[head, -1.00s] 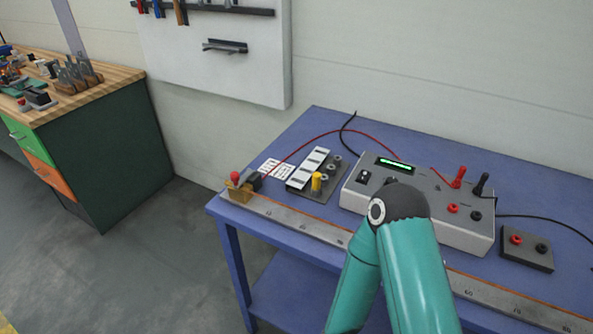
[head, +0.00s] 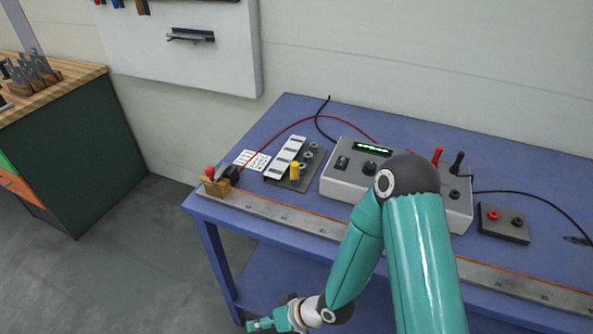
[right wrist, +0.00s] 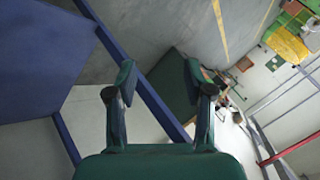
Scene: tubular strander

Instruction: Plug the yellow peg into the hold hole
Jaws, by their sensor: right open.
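The yellow peg (head: 295,170) stands upright at the near end of a dark plate (head: 286,183) on the blue table. Several grey round sockets (head: 308,157) line the plate behind the peg, beside white label strips (head: 284,157). I cannot read which one is the hold hole. My right gripper (head: 262,325) is at the bottom of the head view, low beside the table's front and well away from the peg. In the right wrist view its two fingers (right wrist: 160,82) are apart with nothing between them. My left gripper is not in view.
On the blue table (head: 290,110) are a grey tester box (head: 340,183) with leads, a small socket box (head: 503,223), a clamp with a red knob (head: 215,183) and a ruler along the front edge (head: 290,219). A green cabinet (head: 75,160) stands left; floor between is clear.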

